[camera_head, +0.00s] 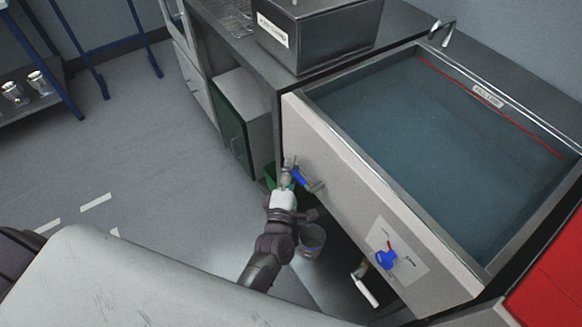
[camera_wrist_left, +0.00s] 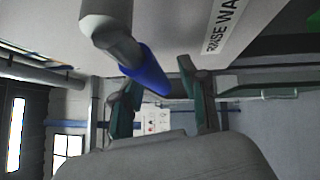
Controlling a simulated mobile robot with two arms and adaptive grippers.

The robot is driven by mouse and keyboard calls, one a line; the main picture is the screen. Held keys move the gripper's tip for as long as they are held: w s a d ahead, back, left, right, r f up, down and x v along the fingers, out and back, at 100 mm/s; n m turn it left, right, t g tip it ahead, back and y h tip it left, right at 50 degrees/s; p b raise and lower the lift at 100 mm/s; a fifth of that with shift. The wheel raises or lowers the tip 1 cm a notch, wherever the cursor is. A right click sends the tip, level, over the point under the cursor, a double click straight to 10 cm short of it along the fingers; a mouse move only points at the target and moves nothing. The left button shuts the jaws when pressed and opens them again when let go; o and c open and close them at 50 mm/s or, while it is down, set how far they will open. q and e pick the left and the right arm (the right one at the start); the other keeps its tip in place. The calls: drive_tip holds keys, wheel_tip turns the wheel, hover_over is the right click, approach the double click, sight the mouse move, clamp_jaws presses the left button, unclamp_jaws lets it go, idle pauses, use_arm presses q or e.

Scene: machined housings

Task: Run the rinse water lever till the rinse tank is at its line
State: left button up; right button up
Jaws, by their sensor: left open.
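The rinse tank (camera_head: 350,165) is a pale-fronted basin at the right, holding blue-grey water (camera_head: 430,140). A red line (camera_head: 455,80) with a small label runs along its far inside wall. The water's edge looks close to this line; the exact gap is hard to tell. The rinse water lever (camera_head: 303,180) has a blue sleeve and sits on the tank's front; it also shows in the left wrist view (camera_wrist_left: 147,72), beside a partly visible label. My left gripper (camera_head: 288,178) is open at the lever, its fingers (camera_wrist_left: 163,95) near the sleeve's end. Contact cannot be told. My right gripper is out of view.
A blue knob (camera_head: 386,259) with a red mark sits on a plate lower on the tank front. A bucket (camera_head: 312,240) stands on the floor below. A dark box (camera_head: 318,35) rests on the counter behind.

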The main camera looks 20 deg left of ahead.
use_arm(q)
clamp_jaws()
drive_tip(key=r+m+t+b, duration=0.1)
drive_tip(key=m+t+h+b, duration=0.1)
drive_tip(key=m+b, duration=0.1)
drive_tip(key=shift+s+d+r, duration=0.1)
drive_tip(key=shift+r, duration=0.3)
drive_tip(key=shift+r+t, duration=0.2)
drive_tip(key=shift+t, duration=0.1)
drive_tip(key=shift+r, duration=0.1)
unclamp_jaws()
